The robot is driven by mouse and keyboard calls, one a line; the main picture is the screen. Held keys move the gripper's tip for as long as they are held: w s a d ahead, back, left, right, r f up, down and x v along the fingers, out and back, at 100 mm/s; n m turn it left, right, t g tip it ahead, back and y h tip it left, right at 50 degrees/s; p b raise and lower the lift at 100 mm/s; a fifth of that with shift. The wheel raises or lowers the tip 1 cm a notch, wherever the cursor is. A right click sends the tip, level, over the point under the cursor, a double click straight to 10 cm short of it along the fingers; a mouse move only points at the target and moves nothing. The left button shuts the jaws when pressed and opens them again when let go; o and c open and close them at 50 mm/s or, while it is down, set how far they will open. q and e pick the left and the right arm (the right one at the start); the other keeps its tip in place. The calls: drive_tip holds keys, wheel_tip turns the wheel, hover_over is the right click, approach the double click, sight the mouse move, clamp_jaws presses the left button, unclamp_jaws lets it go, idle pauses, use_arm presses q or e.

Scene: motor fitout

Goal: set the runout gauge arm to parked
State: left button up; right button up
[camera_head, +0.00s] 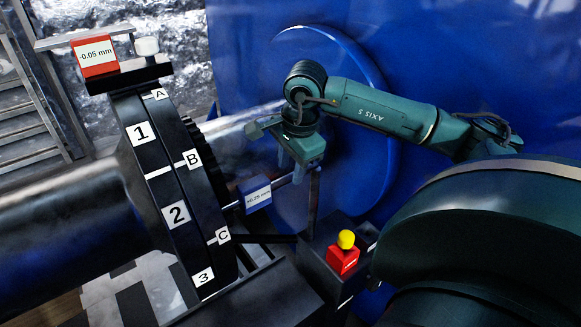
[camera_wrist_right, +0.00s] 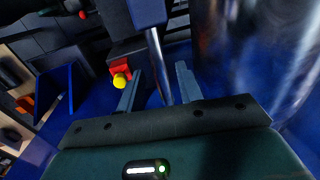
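The runout gauge carries a blue display block (camera_head: 256,195) reading about +0.25 mm, beside the big black coupling. A thin metal rod runs from this block up and right toward my right gripper (camera_head: 298,176). In the right wrist view the blue block (camera_wrist_right: 147,12) is at the top, and the rod (camera_wrist_right: 157,62) runs down between the fingers of my right gripper (camera_wrist_right: 158,92). The fingers are apart, with visible gaps on both sides of the rod. A red block with a yellow knob (camera_head: 346,240) sits on the dark base; the knob also shows in the wrist view (camera_wrist_right: 120,80). My left gripper is not in view.
The black coupling (camera_head: 175,213) bears labels 1, 2, 3 and A, B, C. A shaft passes behind my gripper to a blue housing (camera_head: 440,55). A blue bin (camera_wrist_right: 64,98) lies lower left.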

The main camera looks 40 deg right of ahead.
drive_tip(key=shift+w+f, duration=0.15)
drive_tip(key=shift+f, duration=0.5)
drive_tip(key=shift+c, duration=0.6)
clamp_jaws()
